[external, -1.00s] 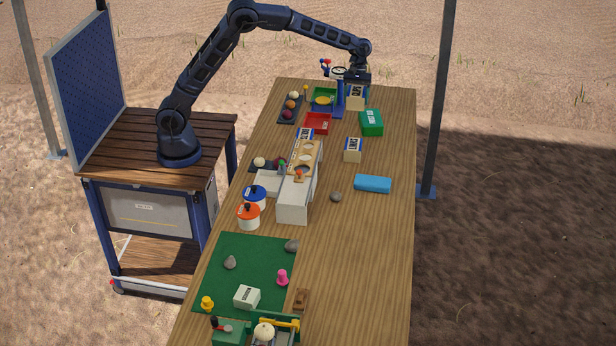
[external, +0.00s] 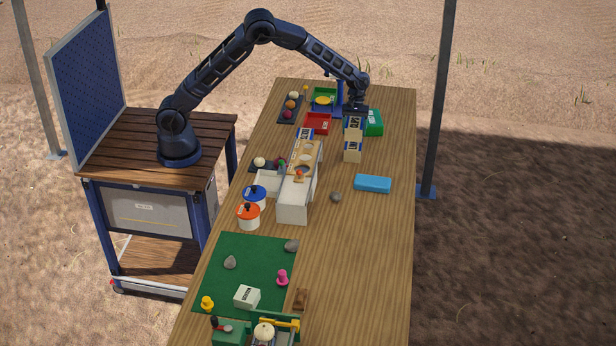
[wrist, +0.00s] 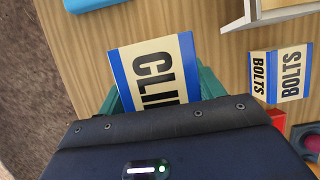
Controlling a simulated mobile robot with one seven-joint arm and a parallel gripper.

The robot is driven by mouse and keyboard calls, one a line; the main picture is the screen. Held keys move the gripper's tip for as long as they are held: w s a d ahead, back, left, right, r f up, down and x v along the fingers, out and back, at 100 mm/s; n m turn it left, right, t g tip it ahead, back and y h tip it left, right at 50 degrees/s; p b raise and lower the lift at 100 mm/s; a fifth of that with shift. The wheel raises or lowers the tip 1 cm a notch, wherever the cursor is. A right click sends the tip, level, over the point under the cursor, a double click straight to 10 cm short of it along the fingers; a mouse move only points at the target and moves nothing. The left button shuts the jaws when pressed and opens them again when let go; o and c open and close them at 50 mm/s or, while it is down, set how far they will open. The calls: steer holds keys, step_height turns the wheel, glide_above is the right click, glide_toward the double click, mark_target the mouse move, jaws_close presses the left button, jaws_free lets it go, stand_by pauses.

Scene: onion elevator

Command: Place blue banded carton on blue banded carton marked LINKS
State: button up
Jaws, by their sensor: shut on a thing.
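My gripper (external: 355,108) is shut on a cream carton with blue bands (external: 353,124). In the wrist view the held carton (wrist: 150,65) shows the letters "CLI", with the rest hidden by my gripper. The blue banded carton marked LINKS (external: 352,154) stands on the table. I cannot tell whether the two touch. The LINKS carton is not visible in the wrist view.
A green box (external: 375,122) is right of the held carton. A BOLTS carton (wrist: 282,73) and a red tray (external: 318,123) are to the left in the external view. A blue box (external: 373,184) and a grey stone (external: 336,197) lie nearer the camera, with bare tabletop around them.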

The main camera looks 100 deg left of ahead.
steer(key=shift+f, duration=2.1)
steer(key=shift+f, duration=0.15)
steer(key=o, duration=1.2)
